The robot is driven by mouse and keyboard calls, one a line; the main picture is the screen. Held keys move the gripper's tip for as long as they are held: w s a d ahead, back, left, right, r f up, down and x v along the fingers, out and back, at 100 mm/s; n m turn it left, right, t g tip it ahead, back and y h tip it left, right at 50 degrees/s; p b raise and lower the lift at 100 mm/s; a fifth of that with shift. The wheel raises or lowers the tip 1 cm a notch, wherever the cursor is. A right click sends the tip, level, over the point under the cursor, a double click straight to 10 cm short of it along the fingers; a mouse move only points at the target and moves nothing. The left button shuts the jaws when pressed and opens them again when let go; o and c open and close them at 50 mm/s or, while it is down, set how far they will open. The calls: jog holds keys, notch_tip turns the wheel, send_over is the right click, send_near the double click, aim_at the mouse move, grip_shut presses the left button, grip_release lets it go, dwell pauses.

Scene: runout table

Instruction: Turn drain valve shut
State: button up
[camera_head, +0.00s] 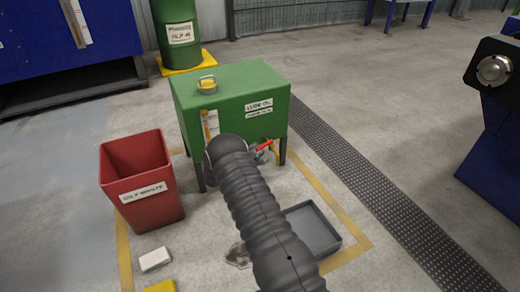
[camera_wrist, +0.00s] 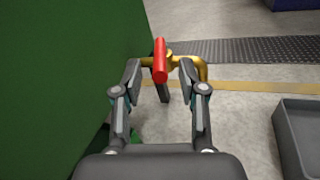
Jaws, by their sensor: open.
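The drain valve has a red lever handle (camera_wrist: 160,60) on a brass body and spout (camera_wrist: 188,63). In the wrist view the handle stands between my open gripper's fingertips (camera_wrist: 160,75), with a gap on each side. I cannot tell how deep the fingers reach around it. In the head view the red handle (camera_head: 264,145) shows at the front of the green lube oil tank (camera_head: 240,105), just right of my arm. The tank's green side (camera_wrist: 60,70) fills the left of the wrist view.
A grey drip tray (camera_head: 312,230) lies on the floor below and right of the valve. A red oily waste bin (camera_head: 140,175) stands to the left.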

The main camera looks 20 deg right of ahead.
jog(key=shift+x, duration=1.3)
jog(key=shift+c, duration=0.2)
grip_shut()
